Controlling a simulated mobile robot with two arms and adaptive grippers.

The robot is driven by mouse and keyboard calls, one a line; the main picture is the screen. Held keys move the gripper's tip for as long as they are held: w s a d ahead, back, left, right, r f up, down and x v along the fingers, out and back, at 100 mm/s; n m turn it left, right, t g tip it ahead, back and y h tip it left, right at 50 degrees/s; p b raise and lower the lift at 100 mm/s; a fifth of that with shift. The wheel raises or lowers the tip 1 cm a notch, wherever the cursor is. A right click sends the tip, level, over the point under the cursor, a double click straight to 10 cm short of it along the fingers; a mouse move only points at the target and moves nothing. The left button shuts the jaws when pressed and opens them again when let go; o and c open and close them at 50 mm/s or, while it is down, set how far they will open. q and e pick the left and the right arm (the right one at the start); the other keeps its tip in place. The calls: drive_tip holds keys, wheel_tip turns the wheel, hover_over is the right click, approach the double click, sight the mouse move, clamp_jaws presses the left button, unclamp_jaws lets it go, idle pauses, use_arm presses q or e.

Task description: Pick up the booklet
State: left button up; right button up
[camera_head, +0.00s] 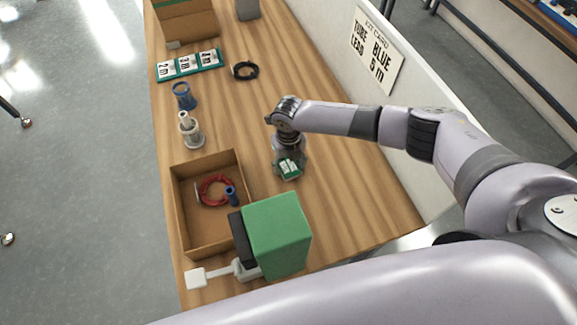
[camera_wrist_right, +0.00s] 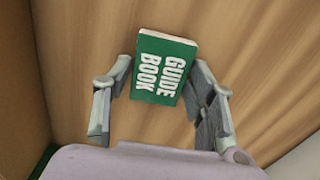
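The booklet (camera_head: 289,168) is small and green, with "GUIDE BOOK" in white on its cover. It is at the middle of the wooden table, right of the cardboard box. In the right wrist view the booklet (camera_wrist_right: 163,68) shows cover up between my fingers. My right gripper (camera_head: 289,160) points down over it. Its fingers are spread, one at each side edge of the booklet, in the right wrist view (camera_wrist_right: 165,68). The fingertips are very close to the edges; whether they touch is not clear. My left gripper is not in view.
An open cardboard box (camera_head: 184,224) holds a red cable coil (camera_head: 214,190) and a blue part (camera_head: 231,195). A green block-shaped device (camera_head: 279,236) stands in front. A black coil (camera_head: 245,71), number plate (camera_head: 188,65) and kit card (camera_head: 377,50) are farther back. Table right of the booklet is clear.

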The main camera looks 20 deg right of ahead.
drive_tip(key=c, duration=0.8)
drive_tip(key=shift+o, duration=0.2)
drive_tip(key=shift+r, duration=0.15)
